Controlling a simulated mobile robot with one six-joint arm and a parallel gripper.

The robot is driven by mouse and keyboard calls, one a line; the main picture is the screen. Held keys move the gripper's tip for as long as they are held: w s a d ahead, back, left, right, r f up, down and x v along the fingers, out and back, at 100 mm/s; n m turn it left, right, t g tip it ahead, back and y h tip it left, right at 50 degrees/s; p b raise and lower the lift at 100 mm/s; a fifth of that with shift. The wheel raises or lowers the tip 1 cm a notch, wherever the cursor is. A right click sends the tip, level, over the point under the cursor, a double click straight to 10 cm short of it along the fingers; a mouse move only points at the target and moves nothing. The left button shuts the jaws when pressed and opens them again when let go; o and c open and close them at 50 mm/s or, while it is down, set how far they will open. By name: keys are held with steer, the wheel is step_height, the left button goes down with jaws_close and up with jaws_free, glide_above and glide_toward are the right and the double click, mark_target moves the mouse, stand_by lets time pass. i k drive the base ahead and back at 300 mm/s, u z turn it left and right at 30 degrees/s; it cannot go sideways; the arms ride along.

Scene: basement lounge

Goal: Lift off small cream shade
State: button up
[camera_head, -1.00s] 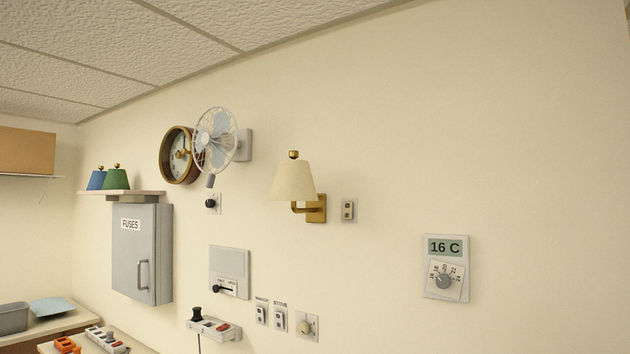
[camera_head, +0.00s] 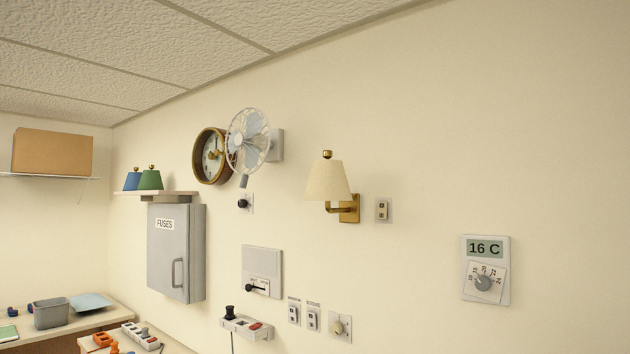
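The small cream shade (camera_head: 328,183) sits upright on a brass wall lamp (camera_head: 348,208) in the middle of the wall. A round brass knob (camera_head: 326,155) stands on top of the shade. The brass arm runs from under the shade to a square plate on the wall. My gripper is not in view.
A wall fan (camera_head: 249,140) and a round clock (camera_head: 210,156) are left of the lamp. A switch (camera_head: 382,210) is close on its right, a thermostat (camera_head: 486,270) further right. Blue (camera_head: 132,180) and green (camera_head: 150,179) shades stand on a small shelf above the grey fuse box (camera_head: 175,252).

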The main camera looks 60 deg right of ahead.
mark_target(328, 181)
steer(key=i, duration=0.85)
steer(key=z, duration=0.05)
